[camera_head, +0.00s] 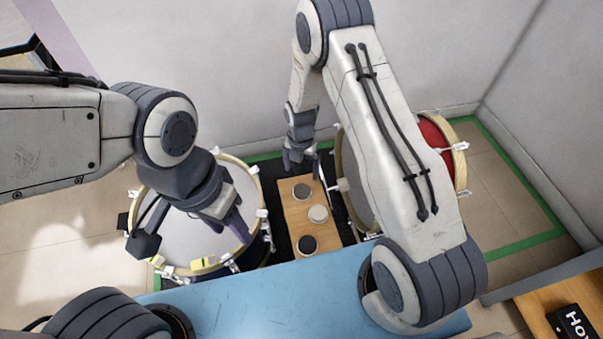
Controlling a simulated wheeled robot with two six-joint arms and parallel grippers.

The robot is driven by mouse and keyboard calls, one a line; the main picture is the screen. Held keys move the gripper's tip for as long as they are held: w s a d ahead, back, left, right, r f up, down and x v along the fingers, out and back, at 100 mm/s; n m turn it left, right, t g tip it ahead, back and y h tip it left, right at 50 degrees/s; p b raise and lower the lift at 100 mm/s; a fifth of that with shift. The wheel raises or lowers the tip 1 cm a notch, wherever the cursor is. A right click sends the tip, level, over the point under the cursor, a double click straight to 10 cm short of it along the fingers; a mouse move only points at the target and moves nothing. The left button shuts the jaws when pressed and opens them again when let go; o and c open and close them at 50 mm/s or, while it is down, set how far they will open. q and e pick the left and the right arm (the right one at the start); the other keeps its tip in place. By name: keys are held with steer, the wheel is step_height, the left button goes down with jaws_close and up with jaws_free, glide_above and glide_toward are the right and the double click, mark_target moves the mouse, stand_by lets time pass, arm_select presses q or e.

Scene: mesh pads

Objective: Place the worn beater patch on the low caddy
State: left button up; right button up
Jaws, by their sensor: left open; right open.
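A low wooden board (289,214), which looks like the low caddy, stands between two drums. Three round patches sit on it: a grey-brown one (301,191) at the far end, a pale one (318,213) in the middle and a black one (307,244) at the near end. I cannot tell which is the worn beater patch. My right gripper (301,168) is open over the board's far end, just beyond the grey-brown patch. My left gripper (232,219) is open over the left drum (183,224), hiding part of its head. I see nothing held in either gripper.
A red drum (433,137) stands to the right, partly hidden by my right arm. A dark mat (272,188) lies under the board. A blue surface (270,300) is in front. A wooden table with a black lettered box (573,325) is at lower right.

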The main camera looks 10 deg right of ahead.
steer(key=s+a+r+m, duration=0.5)
steer(key=r, duration=0.5)
steer(key=s+a+r+m, duration=0.5)
steer(key=r, duration=0.5)
steer(key=s+r+m, duration=0.4)
steer(key=s+m, duration=0.1)
steer(key=s, duration=0.4)
steer(key=s+d+r+m+y, duration=0.1)
steer(key=s+r+m, duration=0.3)
steer(key=s, duration=0.5)
steer(key=shift+r+m, duration=0.3)
steer(key=shift+m, duration=0.8)
steer(key=shift+r, duration=0.1)
